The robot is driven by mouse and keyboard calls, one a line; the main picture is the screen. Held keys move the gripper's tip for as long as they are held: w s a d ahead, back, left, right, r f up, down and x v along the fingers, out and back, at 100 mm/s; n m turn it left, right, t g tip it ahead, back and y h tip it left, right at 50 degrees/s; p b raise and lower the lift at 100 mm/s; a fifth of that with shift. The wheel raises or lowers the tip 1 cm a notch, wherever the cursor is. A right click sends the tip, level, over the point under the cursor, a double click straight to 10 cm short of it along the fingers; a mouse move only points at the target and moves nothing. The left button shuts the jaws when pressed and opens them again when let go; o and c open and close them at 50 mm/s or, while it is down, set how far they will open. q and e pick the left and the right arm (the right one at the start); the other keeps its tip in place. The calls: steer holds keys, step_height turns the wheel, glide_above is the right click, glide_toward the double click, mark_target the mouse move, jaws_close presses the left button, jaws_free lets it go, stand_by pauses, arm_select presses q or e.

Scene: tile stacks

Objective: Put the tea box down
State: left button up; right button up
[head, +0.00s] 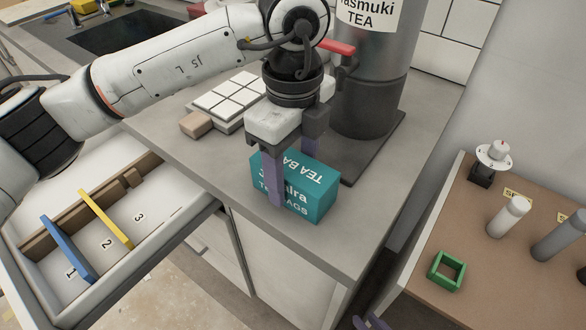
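The teal tea box (325,190) with white lettering is in the middle of the head view, at the counter's front part. My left gripper (291,172) comes down on it from above, with one purple finger across its front face and the other behind it. The fingers look closed on the box. The box looks upright and at or just above the counter top; I cannot tell if its bottom touches. Part of its front is hidden by the finger. Only purple tips of my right gripper (371,322) show at the bottom edge, so its opening is unclear.
A grey tea canister (370,95) stands on a dark mat behind the box. White tiles (228,97) and a tan block (196,124) lie to the left. An open drawer (148,262) with numbered sections juts out. A brown side table (500,270) holds a green frame (433,271) and cylinders.

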mark_target(294, 165)
arm_select(q)
steer(key=shift+o, duration=0.6)
steer(key=shift+r+p, duration=0.3)
step_height(294, 165, up, 12)
steer(key=shift+f, duration=0.2)
